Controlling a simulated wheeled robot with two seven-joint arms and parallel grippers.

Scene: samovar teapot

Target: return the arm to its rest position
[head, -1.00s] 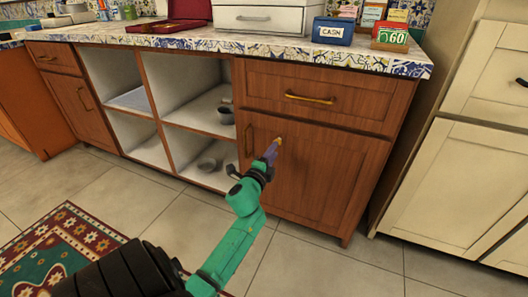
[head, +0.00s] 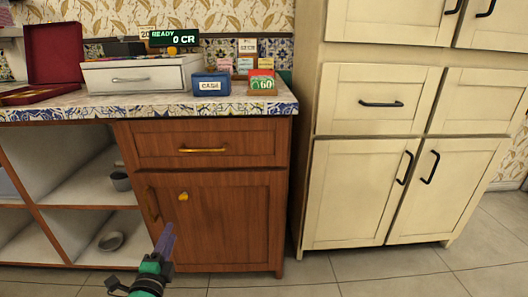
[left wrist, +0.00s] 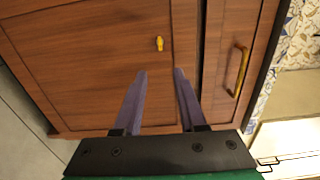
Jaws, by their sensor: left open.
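My left gripper (head: 165,240) is at the bottom of the head view, in front of the brown cabinet door (head: 232,225). In the left wrist view its two purple fingers (left wrist: 160,74) stand apart with nothing between them, pointing at the wooden cabinet front. A small yellow knob (left wrist: 160,44) on the door lies just beyond the fingertips in that view, apart from them. My right gripper is in neither view.
Open shelves (head: 80,190) are at left, with a bowl and a cup. A cream cabinet (head: 380,155) stands right. Tiled floor is clear in front.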

